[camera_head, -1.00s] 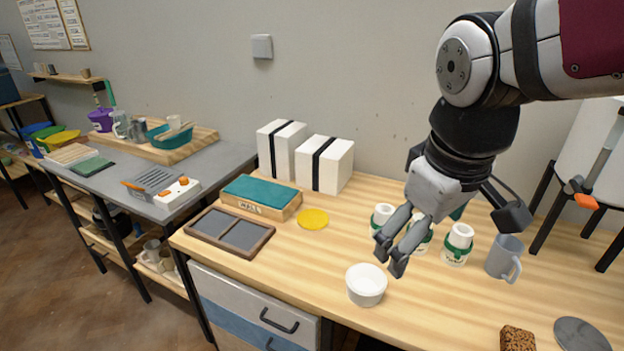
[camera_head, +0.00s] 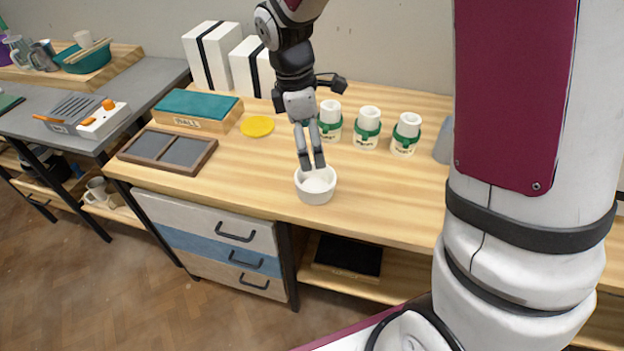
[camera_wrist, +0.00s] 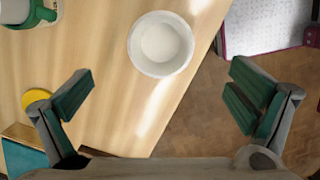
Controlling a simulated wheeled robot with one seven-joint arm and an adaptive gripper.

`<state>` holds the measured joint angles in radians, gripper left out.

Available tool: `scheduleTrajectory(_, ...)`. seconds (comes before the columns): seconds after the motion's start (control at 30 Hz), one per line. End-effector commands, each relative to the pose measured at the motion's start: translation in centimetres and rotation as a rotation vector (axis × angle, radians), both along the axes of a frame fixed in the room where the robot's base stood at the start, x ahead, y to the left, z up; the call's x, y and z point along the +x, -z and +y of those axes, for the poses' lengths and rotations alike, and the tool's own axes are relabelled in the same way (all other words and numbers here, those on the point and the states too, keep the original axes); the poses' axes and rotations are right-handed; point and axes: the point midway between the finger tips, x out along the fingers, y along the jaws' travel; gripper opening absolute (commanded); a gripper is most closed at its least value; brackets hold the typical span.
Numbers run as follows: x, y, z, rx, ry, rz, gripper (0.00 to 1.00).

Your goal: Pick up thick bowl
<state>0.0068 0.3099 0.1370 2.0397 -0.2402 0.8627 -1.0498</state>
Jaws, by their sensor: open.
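The thick bowl is a small white round bowl (camera_head: 316,190) on the wooden table near its front edge, upright and seemingly empty. My gripper (camera_head: 312,165) points down at the far side of the bowl in the head view, its fingertips overlapping the rim in the picture. In the wrist view the bowl (camera_wrist: 161,44) lies ahead of the spread fingers, around the middle of the gap sideways. The open gripper (camera_wrist: 160,100) has nothing between its fingers. Contact with the bowl cannot be told from the head view; the wrist view shows them apart.
Several white jars with green bands (camera_head: 367,128) stand behind and right of the bowl. A yellow disc (camera_head: 257,126), a teal-topped box (camera_head: 197,109) and a dark framed tray (camera_head: 168,150) lie to the left. The table's front edge is close to the bowl.

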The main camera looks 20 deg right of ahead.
Motion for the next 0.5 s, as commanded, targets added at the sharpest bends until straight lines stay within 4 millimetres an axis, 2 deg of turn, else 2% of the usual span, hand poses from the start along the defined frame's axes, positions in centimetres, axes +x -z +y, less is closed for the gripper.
scheduleTrajectory(0.03, -0.1, 1.2, -0.2, -0.001, 0.000, 0.004, 1.00)
scheduleTrajectory(0.2, -0.1, 3.9, -0.5, -0.001, 0.001, 0.002, 1.00)
scheduleTrajectory(0.5, -0.3, 6.1, -0.8, -0.001, 0.001, 0.001, 1.00)
